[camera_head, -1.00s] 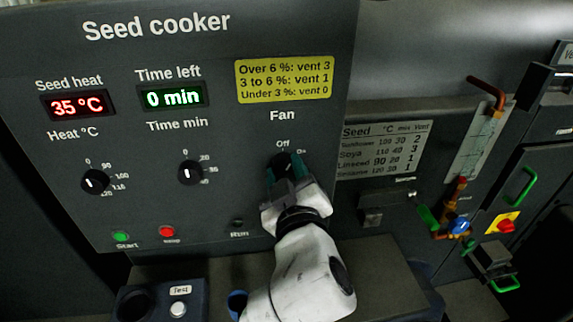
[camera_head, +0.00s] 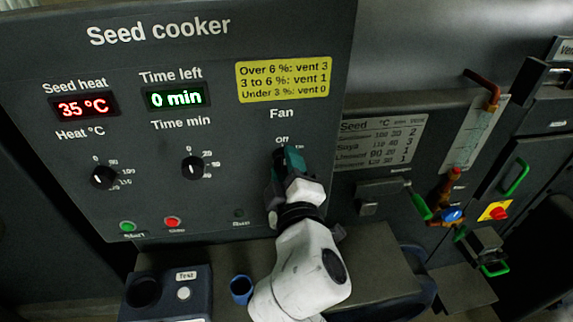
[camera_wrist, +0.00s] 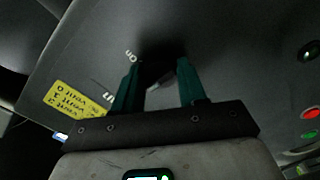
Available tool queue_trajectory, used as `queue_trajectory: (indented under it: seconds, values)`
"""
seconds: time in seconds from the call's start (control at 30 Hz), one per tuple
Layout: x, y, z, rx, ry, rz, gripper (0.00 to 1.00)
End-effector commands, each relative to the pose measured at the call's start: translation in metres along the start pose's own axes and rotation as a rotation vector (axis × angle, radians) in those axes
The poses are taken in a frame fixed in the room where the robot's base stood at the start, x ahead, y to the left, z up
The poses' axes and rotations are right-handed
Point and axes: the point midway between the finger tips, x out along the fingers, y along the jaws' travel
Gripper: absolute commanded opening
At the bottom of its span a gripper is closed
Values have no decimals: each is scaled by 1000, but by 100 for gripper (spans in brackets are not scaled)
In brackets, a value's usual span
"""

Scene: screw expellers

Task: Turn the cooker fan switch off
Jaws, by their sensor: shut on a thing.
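The seed cooker panel (camera_head: 130,60) faces me at the left of the head view. Its fan switch (camera_head: 279,154) is a dark round knob under the "Fan" and "Off" labels, mostly hidden by my gripper. My gripper (camera_head: 281,164) has its teal fingers shut on the knob, with the wrist turned. In the wrist view the fingers (camera_wrist: 158,85) stand on both sides of the dark knob (camera_wrist: 157,72), in shadow. The "On" label is mostly covered in the head view, and I cannot read the knob's pointer clearly.
The heat knob (camera_head: 104,177) and time knob (camera_head: 193,168) are left of my arm, with green (camera_head: 127,227) and red (camera_head: 172,223) buttons below. A box with a "Test" label (camera_head: 186,275) and a blue cup (camera_head: 241,289) stand below the panel. Pipes and valves (camera_head: 452,213) are at the right.

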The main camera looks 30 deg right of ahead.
Motion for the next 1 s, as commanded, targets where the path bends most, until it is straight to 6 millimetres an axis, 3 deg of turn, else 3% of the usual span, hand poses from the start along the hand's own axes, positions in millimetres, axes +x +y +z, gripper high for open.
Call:
queue_trajectory:
  seconds: [0.27,0.3,0.57,0.83,1.0]
  values:
    - [0,-2,0,-4,1,-3,11]
    - [0,-2,0,-4,1,-3,42]
    - [0,-1,0,-3,0,-2,66]
    - [-2,-1,0,-2,0,-1,66]
    - [-19,-3,1,-2,1,-2,66]
